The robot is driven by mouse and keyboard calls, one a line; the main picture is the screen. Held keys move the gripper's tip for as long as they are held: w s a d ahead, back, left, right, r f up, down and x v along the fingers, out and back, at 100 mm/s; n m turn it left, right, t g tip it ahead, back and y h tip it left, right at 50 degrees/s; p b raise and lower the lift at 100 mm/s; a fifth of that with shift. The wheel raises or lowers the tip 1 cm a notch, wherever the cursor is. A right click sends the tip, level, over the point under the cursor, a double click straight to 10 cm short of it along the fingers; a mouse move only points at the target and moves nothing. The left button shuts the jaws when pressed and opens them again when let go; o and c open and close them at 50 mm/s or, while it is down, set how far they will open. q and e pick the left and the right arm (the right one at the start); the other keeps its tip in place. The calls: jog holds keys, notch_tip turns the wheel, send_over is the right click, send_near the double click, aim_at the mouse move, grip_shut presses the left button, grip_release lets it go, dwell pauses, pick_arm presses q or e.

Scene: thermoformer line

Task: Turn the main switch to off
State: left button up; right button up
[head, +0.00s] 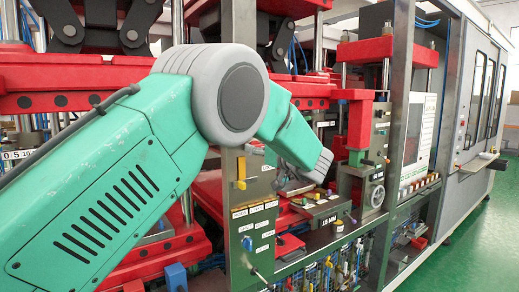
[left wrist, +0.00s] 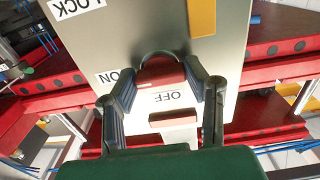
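In the left wrist view, a pale switch panel (left wrist: 235,65) fills the middle, its lettering upside down. The red main switch handle (left wrist: 161,73) is on it, with an ON label (left wrist: 115,77) to its left and an OFF label (left wrist: 173,97) below it. My left gripper (left wrist: 162,74) has its two fingers on either side of the red handle, seemingly against its ends. The handle's exact pointing is hard to tell. My right gripper is in neither view.
A yellow handle (left wrist: 202,16) is on the same panel; a second red bar (left wrist: 173,118) is beside the OFF label. In the head view, a panel with a yellow lever (head: 241,172), a handwheel (head: 376,196) and machine posts are close around my arm. Green floor (head: 465,235) is clear at right.

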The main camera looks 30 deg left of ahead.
pick_arm(q)
jog(key=shift+d, duration=0.1)
jog(key=shift+n, duration=0.3)
jog(key=shift+f+n+b, duration=0.15)
jog(key=shift+n+b, duration=2.6)
jog(key=shift+n, duration=0.15)
jog(key=shift+f+n+b, duration=0.15)
jog(key=shift+n+b, duration=2.55)
jog(key=shift+n, duration=0.2)
jog(key=shift+f+n+b, duration=0.15)
jog(key=shift+n+b, duration=2.6)
jog(key=shift+n, duration=0.15)
jog(key=o, duration=1.1)
jog(key=shift+c, duration=0.2)
jog(key=shift+o, duration=0.4)
jog(key=shift+r, duration=0.2)
